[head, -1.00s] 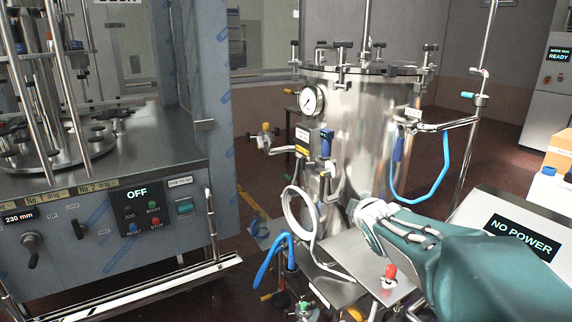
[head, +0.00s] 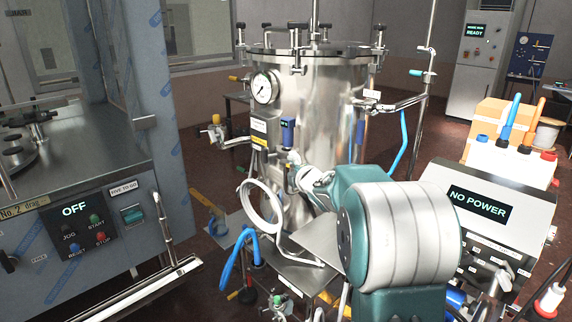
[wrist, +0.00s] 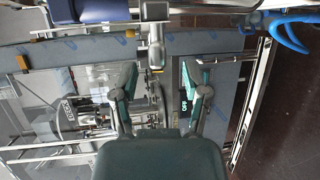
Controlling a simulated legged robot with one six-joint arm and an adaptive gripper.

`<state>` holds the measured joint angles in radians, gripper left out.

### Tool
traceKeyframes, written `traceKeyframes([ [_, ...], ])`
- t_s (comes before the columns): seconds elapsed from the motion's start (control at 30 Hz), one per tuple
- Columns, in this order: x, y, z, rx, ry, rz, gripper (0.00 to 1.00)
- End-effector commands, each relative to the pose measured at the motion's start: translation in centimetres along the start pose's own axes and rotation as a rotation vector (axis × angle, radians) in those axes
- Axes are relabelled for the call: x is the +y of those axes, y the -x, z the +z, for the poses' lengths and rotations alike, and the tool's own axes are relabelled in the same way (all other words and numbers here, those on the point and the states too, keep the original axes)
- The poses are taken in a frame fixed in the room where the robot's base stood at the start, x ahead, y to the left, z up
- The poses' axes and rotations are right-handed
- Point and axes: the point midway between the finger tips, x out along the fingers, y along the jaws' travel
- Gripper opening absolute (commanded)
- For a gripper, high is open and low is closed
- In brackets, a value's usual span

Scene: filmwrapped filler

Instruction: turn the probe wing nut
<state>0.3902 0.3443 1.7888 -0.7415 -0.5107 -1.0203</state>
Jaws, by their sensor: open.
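In the head view my gripper (head: 310,178) is at the front of the steel tank (head: 330,110), just below and right of the blue-capped probe head (head: 288,132). My arm hides part of that area. In the wrist view my gripper (wrist: 158,84) has its two fingers apart with nothing clasped. A grey metal fitting (wrist: 155,48) shows at the top centre, just past the fingertips, with a blue block (wrist: 75,16) to its left. I cannot make out for sure which part is the wing nut.
A pressure gauge (head: 264,88) and a side valve (head: 215,133) are on the tank's left. A white hose loop (head: 247,222) hangs close left of my gripper. A machine with an OFF panel (head: 85,222) stands left, a NO POWER console (head: 480,205) right.

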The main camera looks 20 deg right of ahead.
Motion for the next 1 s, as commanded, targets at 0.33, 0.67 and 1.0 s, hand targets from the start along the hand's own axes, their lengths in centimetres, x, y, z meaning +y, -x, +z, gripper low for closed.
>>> traceKeyframes([
  [0.33,0.0,-4.2,-0.2,0.000,0.001,0.000,0.59],
  [0.67,0.1,-4.5,-0.1,-0.001,0.000,0.000,0.45],
  [1.0,0.0,-4.5,-0.1,-0.001,0.000,-0.001,0.00],
])
